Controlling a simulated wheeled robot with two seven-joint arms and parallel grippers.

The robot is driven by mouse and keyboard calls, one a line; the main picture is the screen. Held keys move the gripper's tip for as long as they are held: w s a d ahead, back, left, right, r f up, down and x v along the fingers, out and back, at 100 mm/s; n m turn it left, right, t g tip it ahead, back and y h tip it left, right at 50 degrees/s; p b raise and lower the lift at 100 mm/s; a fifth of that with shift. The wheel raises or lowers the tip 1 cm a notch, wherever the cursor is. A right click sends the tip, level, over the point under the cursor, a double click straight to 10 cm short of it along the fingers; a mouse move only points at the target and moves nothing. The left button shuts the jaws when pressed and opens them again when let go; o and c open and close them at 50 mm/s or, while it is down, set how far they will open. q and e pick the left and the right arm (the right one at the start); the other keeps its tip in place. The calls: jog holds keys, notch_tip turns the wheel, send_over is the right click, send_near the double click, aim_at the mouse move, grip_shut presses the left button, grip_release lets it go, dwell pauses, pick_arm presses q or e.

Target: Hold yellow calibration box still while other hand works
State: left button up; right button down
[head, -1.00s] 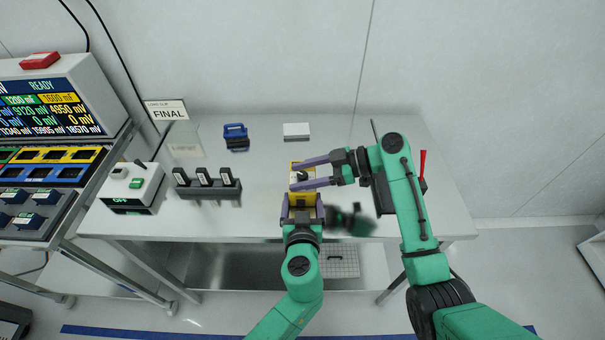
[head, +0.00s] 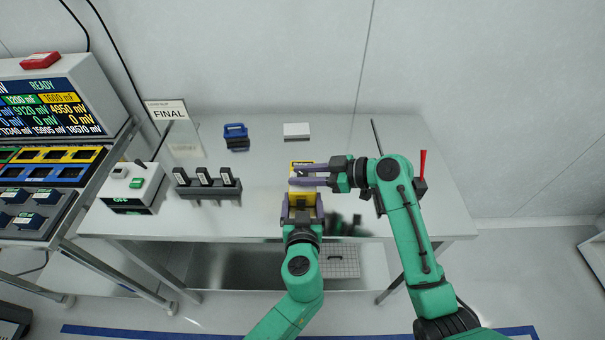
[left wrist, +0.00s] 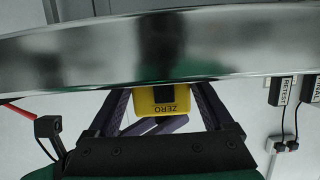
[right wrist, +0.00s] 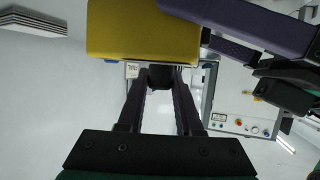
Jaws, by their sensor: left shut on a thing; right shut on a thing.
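The yellow calibration box (head: 303,199) is at the front of the table in the head view. My left gripper (head: 302,206) is shut on it, one finger on each side. In the left wrist view the box (left wrist: 181,97) sits between the fingers, showing a "ZERO" label and a dark patch. My right gripper (head: 294,175) reaches across the box from the right, fingers close together. In the right wrist view its fingertips close on a small black part (right wrist: 160,76) at the edge of the yellow box (right wrist: 140,35). Whether that part is attached to the box is unclear.
A black rack (head: 208,184) with several upright modules and a white switch box (head: 133,186) stand to the left. A blue-handled item (head: 235,135) and a white block (head: 296,131) lie at the back. A dark tray with a red upright piece (head: 422,165) is behind the right arm.

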jog(key=m+t+h, duration=0.1)
jog(key=m+t, duration=0.1)
jog(key=m+t+h, duration=0.1)
jog(key=m+t, duration=0.1)
jog(key=shift+s+f+m+h, duration=0.1)
jog(key=shift+f+m+h, duration=0.05)
jog(key=shift+m+h, duration=0.15)
jog(key=m+t+h, duration=0.3)
jog(key=m, duration=0.1)
jog(key=shift+t+h, duration=0.3)
jog(key=shift+h, duration=0.1)
jog(key=shift+m+h, duration=0.3)
jog(key=c, duration=0.6)
grip_release()
jog(key=v, duration=0.7)
jog(key=shift+s+d, duration=0.15)
